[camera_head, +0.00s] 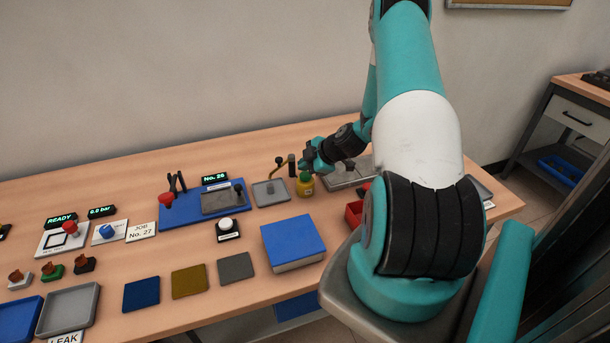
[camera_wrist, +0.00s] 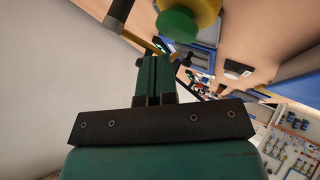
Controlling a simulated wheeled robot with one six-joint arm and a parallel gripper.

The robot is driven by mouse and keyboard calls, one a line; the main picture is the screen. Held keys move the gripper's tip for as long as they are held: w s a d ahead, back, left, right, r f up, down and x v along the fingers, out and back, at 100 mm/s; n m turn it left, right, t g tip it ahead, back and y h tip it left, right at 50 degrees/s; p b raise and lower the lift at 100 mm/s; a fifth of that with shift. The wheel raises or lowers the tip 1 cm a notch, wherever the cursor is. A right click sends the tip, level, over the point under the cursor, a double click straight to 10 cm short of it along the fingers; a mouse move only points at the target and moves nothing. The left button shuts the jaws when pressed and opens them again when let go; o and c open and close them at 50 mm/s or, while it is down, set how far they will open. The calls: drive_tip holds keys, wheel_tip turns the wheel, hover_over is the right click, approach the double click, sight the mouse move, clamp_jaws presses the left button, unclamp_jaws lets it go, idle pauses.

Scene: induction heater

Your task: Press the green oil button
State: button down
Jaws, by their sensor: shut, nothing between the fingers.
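A small yellow oil bottle (camera_head: 305,188) with a green button-like top (camera_head: 305,177) stands on the wooden table, right of a small grey tray. In the wrist view the green top (camera_wrist: 178,24) and yellow body (camera_wrist: 196,8) are at the top edge, partly cut off. My gripper (camera_head: 304,160) is shut and empty, just behind and above the bottle in the head view. Its closed fingers (camera_wrist: 153,62) point towards the upper middle of the wrist view, with the green top a little beyond and to the right. I see no contact between them.
A small grey tray (camera_head: 286,187) with a thin brass spout (camera_head: 278,167) lies left of the bottle. A grey plate (camera_head: 342,180) and red bin (camera_head: 354,214) are to the right. A blue box (camera_head: 292,241) stands in front. A blue fixture (camera_head: 180,214) is farther left.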

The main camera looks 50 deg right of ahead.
sight(305, 176)
drive_tip(key=shift+f, duration=0.15)
idle(0.6)
drive_tip(key=shift+f+b, duration=0.3)
drive_tip(key=shift+b, duration=0.4)
drive_tip(key=shift+f+b, duration=0.5)
drive_tip(key=shift+b, duration=0.1)
idle(0.4)
drive_tip(key=shift+r, duration=0.15)
drive_tip(key=shift+r+p, duration=0.35)
drive_tip(key=shift+r, duration=0.45)
drive_tip(key=shift+r+p, duration=1.2)
drive_tip(key=shift+r, duration=1.3)
drive_tip(key=shift+a, duration=0.1)
